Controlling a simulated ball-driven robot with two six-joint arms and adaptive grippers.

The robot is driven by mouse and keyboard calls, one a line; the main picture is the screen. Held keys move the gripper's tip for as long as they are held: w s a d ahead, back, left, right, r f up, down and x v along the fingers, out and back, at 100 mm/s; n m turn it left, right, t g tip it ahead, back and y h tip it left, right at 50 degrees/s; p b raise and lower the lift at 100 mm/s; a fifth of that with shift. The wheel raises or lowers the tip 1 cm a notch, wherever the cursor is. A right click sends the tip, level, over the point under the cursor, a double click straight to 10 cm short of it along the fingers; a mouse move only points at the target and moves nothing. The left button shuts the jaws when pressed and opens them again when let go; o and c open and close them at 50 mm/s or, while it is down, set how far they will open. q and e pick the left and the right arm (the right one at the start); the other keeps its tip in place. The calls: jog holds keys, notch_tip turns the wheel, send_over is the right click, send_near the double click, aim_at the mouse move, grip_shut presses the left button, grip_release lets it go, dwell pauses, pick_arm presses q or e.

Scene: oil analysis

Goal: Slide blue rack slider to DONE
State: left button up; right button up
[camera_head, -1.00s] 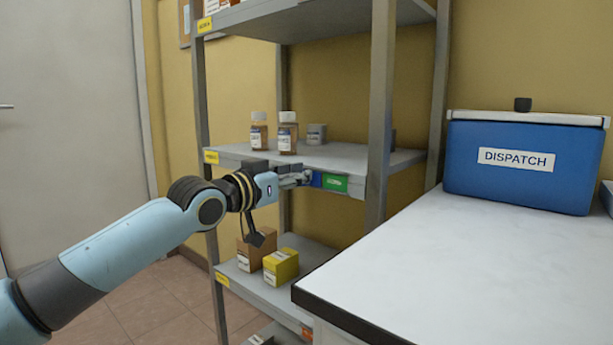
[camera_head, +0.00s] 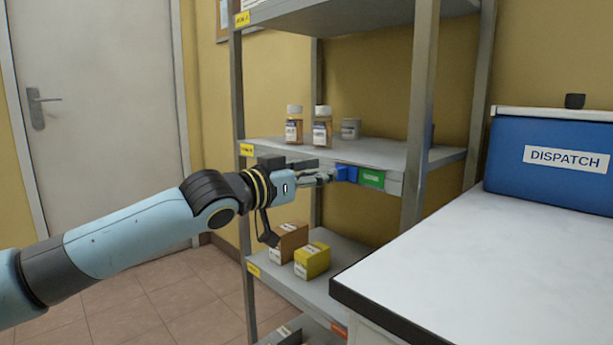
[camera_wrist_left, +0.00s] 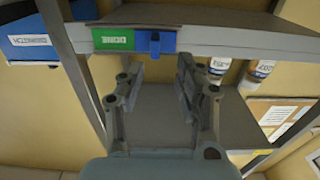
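The blue rack slider (camera_head: 346,174) sits on the front edge of the middle shelf, against the left side of the green DONE label (camera_head: 371,178). In the left wrist view the blue slider (camera_wrist_left: 155,43) shows as a tab beside the green label (camera_wrist_left: 113,39), whose text appears turned over. My left gripper (camera_head: 325,178) is at the shelf edge, just left of the slider. In the left wrist view its fingers (camera_wrist_left: 157,75) are spread with nothing between them, and the slider lies beyond their tips. My right gripper is not in view.
Two amber bottles (camera_head: 322,127) and a grey jar (camera_head: 350,128) stand on the middle shelf. Brown and yellow boxes (camera_head: 312,261) sit on the shelf below. A rack post (camera_head: 421,120) stands right of the label. A white counter (camera_head: 510,255) with a blue DISPATCH box (camera_head: 545,170) is at the right.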

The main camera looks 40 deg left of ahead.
pick_arm(q)
jog(key=shift+s+a, duration=0.2)
jog(key=shift+s, duration=1.6)
